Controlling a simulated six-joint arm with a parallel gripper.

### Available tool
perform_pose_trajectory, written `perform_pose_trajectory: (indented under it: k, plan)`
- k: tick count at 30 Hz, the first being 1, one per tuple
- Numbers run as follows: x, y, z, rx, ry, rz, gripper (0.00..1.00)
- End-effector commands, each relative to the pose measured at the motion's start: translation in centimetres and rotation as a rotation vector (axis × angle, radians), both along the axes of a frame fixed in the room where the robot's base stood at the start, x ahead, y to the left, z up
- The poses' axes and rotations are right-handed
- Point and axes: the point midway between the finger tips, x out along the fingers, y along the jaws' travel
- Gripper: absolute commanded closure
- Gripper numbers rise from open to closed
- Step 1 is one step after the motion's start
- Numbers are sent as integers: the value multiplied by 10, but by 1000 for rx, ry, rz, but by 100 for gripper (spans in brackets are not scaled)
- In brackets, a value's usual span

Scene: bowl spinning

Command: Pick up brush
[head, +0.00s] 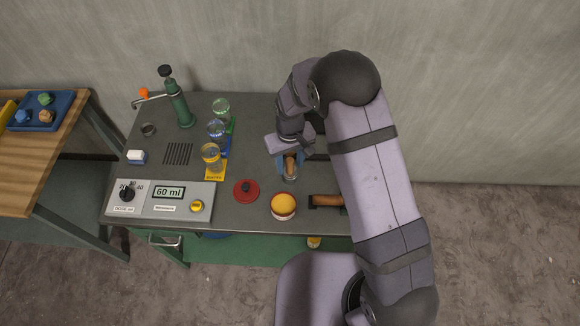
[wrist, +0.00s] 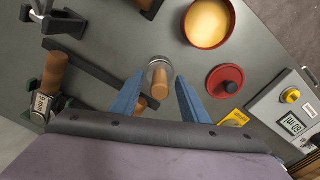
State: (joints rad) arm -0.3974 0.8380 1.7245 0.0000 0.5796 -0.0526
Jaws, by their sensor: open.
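The brush shows as a wooden handle (wrist: 160,84) standing in a small round metal holder (wrist: 154,61); its bristles are not visible. In the head view the brush (head: 290,165) is at the right part of the grey table, behind the yellow-filled bowl. My gripper (wrist: 160,76) is open, with one blue finger on each side of the handle in the wrist view. I see gaps between the fingers and the handle and no grip on it. In the head view my gripper (head: 290,169) is over the same spot, partly covered by my wrist.
A red bowl (head: 283,214) with yellow contents and a red lid (head: 246,191) sit close by. A brown block (head: 326,201) lies right of the bowl. A wooden-handled device (wrist: 54,74) and dark bar (wrist: 90,65) are left in the wrist view. Glasses and a control box (head: 165,201) stand left.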

Motion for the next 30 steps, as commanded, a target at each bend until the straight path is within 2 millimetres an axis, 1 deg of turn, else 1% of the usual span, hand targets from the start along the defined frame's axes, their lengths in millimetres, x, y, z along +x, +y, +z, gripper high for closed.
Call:
perform_pose_trajectory:
  k: [7,8,9,11,12,13,23,26,30]
  plan:
    - [0,0,-2,0,0,0,59]
    - [0,0,-2,0,0,0,61]
    - [0,0,-2,0,-1,0,71]
    - [0,0,-2,0,-1,0,85]
    - [0,0,-2,0,-1,0,95]
    - [0,0,-2,0,-1,0,100]
    - [1,0,0,1,-2,0,100]
    - [1,1,4,2,-4,0,100]
    - [2,1,16,2,-5,0,100]
